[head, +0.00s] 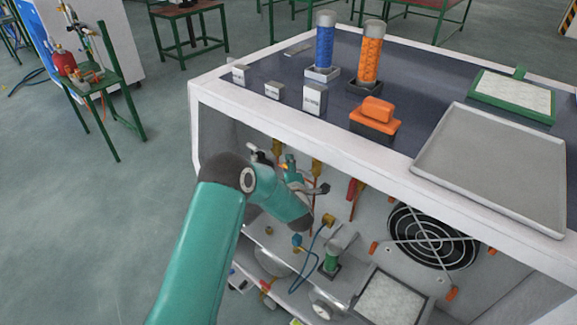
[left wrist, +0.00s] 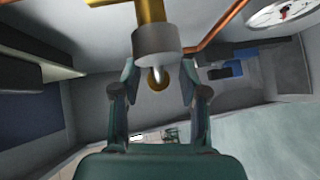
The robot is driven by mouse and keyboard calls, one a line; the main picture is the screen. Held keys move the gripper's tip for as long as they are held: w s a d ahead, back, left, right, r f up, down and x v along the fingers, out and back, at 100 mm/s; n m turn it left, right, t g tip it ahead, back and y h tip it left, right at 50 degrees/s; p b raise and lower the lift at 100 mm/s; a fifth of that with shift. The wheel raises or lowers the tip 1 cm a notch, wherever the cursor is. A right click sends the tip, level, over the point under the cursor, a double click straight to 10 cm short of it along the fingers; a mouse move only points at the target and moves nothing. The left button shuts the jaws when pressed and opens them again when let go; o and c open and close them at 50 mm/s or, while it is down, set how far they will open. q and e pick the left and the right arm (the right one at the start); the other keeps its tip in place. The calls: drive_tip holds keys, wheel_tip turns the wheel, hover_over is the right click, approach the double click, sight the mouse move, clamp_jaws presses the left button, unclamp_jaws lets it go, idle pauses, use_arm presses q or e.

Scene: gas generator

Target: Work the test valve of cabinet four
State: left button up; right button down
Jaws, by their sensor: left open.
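In the left wrist view, a brass fitting with a grey collar (left wrist: 157,42) and a small round brass tip (left wrist: 157,79) hangs in front of me; it looks like the test valve. My left gripper (left wrist: 159,72) is open, its fingers on either side of the brass tip, with gaps visible on both sides. In the head view my left gripper (head: 291,172) is inside the open cabinet below the white-edged top, partly hidden by my own arm. Brass fittings (head: 316,167) hang close by; I cannot tell there which is the valve. My right gripper is not in view.
The cabinet top's white front edge (head: 330,150) overhangs the arm. A fan (head: 432,236), a blue hose (head: 304,268) and a lower shelf with parts crowd the inside. A dial gauge (left wrist: 287,11) and copper pipe (left wrist: 222,25) sit near the fitting. A grey tray (head: 490,165) lies on top.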

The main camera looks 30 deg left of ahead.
use_arm(q)
clamp_jaws()
